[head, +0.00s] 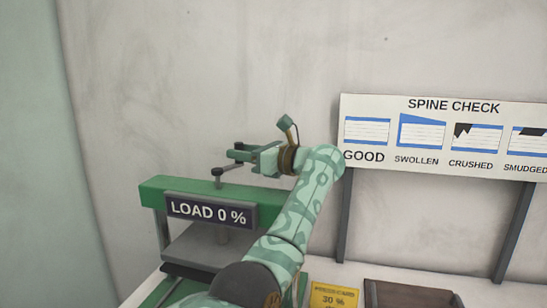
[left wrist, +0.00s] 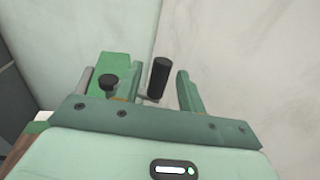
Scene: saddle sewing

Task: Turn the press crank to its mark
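The press has a green top beam (head: 160,192) and a dark display (head: 210,211) reading LOAD 0 %. A dark crank knob (head: 217,172) stands above the beam; a black knob (left wrist: 107,82) also shows in the left wrist view. My left gripper (head: 238,153) is above the beam, at the crank. In the left wrist view its two fingers are apart, with the black upright crank handle (left wrist: 158,78) between them. Gaps show beside the handle, so it does not look clamped. The crank's mark cannot be made out. My right gripper is not in view.
A yellow press card (head: 334,298) reading 30 % lies at the front, beside a brown tray (head: 410,297). A SPINE CHECK board (head: 450,135) on dark posts stands at the right. A grey plate (head: 195,248) sits under the beam. Pale walls stand behind.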

